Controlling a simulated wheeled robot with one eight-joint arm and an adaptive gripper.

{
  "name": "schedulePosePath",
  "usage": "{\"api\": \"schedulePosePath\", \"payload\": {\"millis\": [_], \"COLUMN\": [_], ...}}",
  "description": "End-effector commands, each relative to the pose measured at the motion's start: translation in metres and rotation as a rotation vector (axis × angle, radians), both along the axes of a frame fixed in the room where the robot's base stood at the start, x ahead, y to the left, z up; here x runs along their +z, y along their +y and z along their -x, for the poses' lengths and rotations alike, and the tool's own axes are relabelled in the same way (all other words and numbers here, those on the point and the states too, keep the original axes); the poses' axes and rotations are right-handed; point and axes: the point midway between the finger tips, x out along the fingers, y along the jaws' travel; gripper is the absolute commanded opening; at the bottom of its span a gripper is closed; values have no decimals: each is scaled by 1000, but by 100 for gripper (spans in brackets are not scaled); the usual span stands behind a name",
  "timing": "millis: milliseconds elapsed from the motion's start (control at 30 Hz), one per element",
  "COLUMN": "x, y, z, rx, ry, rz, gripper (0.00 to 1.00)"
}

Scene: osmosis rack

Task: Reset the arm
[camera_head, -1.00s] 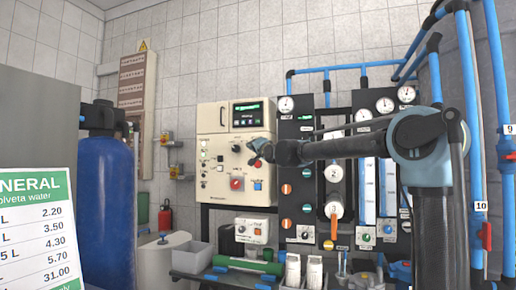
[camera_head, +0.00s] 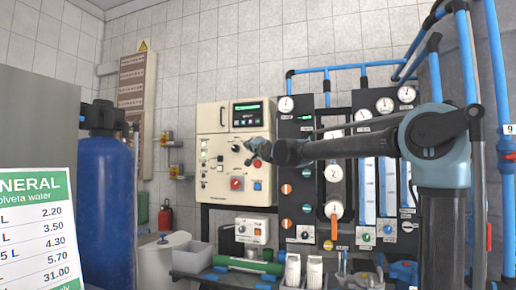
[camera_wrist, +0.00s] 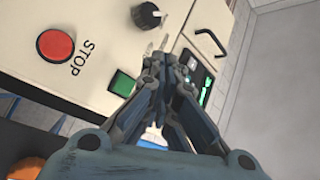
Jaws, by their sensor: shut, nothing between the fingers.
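My gripper (camera_head: 256,150) is in front of the cream control box (camera_head: 209,188) in the head view, with my arm reaching in from the right. In the wrist view my gripper (camera_wrist: 158,62) is shut and empty, its fingertips together. The box's face fills the upper left of that view. It shows a red STOP button (camera_wrist: 55,46), a green square button (camera_wrist: 122,83) and a black knob (camera_wrist: 147,15). I cannot tell whether the fingertips touch the box.
Right of the box is a dark panel (camera_head: 306,157) with gauges, flow tubes and valves. Blue pipes (camera_head: 500,60) run at the right. A blue tank (camera_head: 106,215) and a price sign (camera_head: 38,225) stand left. A grey bin (camera_head: 191,257) sits below.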

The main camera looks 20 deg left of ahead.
Motion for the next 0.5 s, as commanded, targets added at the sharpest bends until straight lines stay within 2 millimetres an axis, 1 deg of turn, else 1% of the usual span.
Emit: {"api": "schedulePosePath", "payload": {"millis": [233, 300, 367, 467, 500], "x": [0, -4, -10, -34, -48], "y": [0, -5, -15, -46, -63], "z": [0, 0, -2, -3, -3], "rx": [-1, -4, -13, -37, -48], "ry": [0, 4, 10, 35, 50], "rz": [1, 13, 38, 121, 166], "gripper": [0, 0, 0, 0, 0]}}
